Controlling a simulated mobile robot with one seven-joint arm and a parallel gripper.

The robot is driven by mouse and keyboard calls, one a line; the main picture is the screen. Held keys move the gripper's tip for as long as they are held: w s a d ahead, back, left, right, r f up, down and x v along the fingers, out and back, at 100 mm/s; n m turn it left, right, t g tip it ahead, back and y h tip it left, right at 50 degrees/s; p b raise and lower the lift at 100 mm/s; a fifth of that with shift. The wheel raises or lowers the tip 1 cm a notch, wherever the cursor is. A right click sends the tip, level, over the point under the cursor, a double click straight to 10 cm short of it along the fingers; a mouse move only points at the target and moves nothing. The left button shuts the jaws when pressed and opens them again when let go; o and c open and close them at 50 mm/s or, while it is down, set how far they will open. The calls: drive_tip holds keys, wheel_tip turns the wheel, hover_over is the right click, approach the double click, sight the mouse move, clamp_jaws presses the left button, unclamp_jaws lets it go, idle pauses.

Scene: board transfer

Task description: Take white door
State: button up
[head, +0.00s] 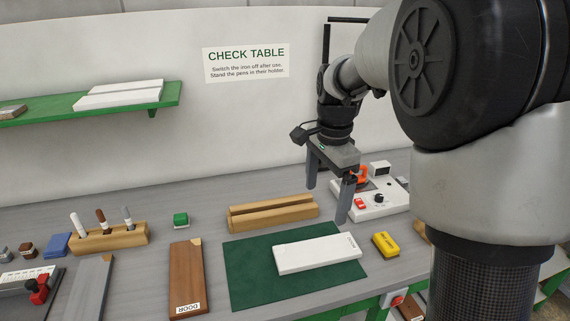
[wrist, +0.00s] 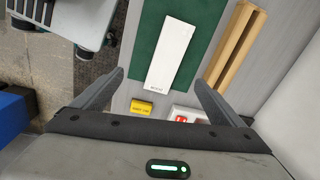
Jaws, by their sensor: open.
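A white board (head: 312,253) lies flat on a dark green mat (head: 250,290) on the grey table, with a small label at its right end. The wrist view shows the same white board (wrist: 172,52) on the green mat (wrist: 148,38), its label at the near end. My gripper (head: 327,204) is open and empty, above the table behind the mat. In the wrist view its two fingers (wrist: 160,77) are spread with the board beyond them. A brown board (head: 186,278) labelled DOOR lies left of the mat.
A wooden grooved block (head: 272,213) stands behind the mat. A yellow block (head: 385,244) lies right of it. A white device (head: 376,205) with a knob stands at the back right. A pen holder (head: 110,238) and a grey board (head: 92,288) are at left. A green shelf (head: 160,105) holds white boards.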

drive_tip(key=m, duration=0.2)
hover_over(317, 250)
wheel_tip(317, 250, down, 4)
drive_tip(key=shift+g, duration=0.4)
drive_tip(key=f, duration=1.1)
drive_tip(key=shift+s+a+b, duration=0.2)
drive_tip(key=shift+s+b, duration=0.05)
drive_tip(key=shift+b, duration=0.1)
drive_tip(key=shift+w+d+f, duration=0.1)
drive_tip(key=shift+w+f, duration=0.05)
drive_tip(key=shift+f, duration=1.5)
drive_tip(key=shift+w+d+f, duration=0.1)
drive_tip(key=shift+f, duration=1.5)
drive_tip(key=c, duration=1.3)
